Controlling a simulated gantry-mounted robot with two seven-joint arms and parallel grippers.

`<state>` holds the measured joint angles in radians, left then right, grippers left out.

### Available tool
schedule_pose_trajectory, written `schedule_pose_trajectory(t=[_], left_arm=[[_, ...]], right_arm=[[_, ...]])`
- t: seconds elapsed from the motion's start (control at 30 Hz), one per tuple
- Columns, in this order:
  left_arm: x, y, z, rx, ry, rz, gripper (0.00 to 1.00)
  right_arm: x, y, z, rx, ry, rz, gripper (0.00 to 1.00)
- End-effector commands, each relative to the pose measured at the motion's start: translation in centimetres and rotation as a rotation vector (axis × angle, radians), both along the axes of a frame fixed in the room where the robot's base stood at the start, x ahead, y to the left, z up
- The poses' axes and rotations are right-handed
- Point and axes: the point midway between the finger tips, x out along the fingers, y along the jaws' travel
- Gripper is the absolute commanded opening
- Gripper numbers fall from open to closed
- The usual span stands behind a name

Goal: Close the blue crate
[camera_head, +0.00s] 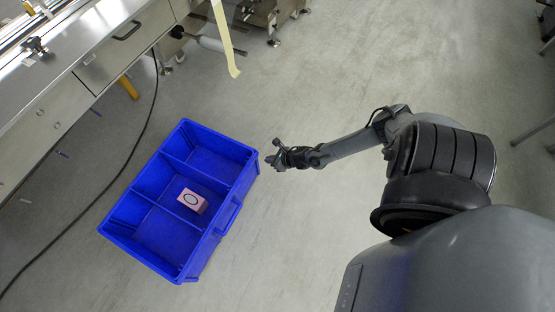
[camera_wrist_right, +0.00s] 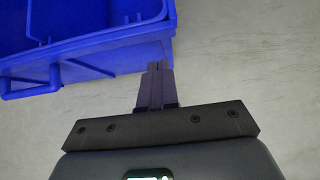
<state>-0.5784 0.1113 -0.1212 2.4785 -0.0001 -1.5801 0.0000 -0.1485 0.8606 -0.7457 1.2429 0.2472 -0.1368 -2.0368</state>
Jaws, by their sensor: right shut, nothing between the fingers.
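The blue crate (camera_head: 212,236) stands on the floor with its top open, left of centre in the head view. Inner walls divide it into compartments, and a small pink box with a dark ring on it (camera_head: 192,200) lies inside. My right gripper (camera_head: 270,160) is just right of the crate's upper right corner, shut and empty. In the right wrist view the shut fingers (camera_wrist_right: 156,68) point toward the crate's corner (camera_wrist_right: 110,60); I cannot tell whether they touch it. A handle (camera_wrist_right: 30,90) sticks out from the crate's side. My left gripper is not in view.
A steel machine (camera_head: 110,50) runs along the upper left, with a pale strip (camera_head: 224,40) hanging from it. A black cable (camera_head: 140,140) lies on the floor left of the crate. The floor (camera_head: 310,80) above my right arm is clear.

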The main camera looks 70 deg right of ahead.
Motion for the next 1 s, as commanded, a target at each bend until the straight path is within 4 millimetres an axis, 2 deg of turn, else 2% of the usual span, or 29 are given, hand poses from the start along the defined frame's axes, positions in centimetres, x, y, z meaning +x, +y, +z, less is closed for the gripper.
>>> schedule_pose_trajectory(t=[0.03, 0.1, 0.23, 0.4, 1.0], left_arm=[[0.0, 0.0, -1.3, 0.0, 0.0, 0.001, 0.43], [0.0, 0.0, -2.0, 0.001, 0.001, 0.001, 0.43], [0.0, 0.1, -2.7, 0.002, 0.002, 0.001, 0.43], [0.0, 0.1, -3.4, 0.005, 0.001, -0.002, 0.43], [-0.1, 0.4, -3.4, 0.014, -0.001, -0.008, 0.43]], right_arm=[[0.8, -0.1, -1.2, -0.001, -0.003, -0.002, 0.0], [1.7, -0.2, -2.0, -0.001, -0.003, -0.001, 0.0], [3.5, -0.4, -1.5, -0.002, -0.005, 0.0, 0.0], [4.8, -0.6, -1.4, -0.002, -0.003, -0.001, 0.0], [5.4, -0.5, -1.2, -0.001, -0.001, -0.001, 0.0]])
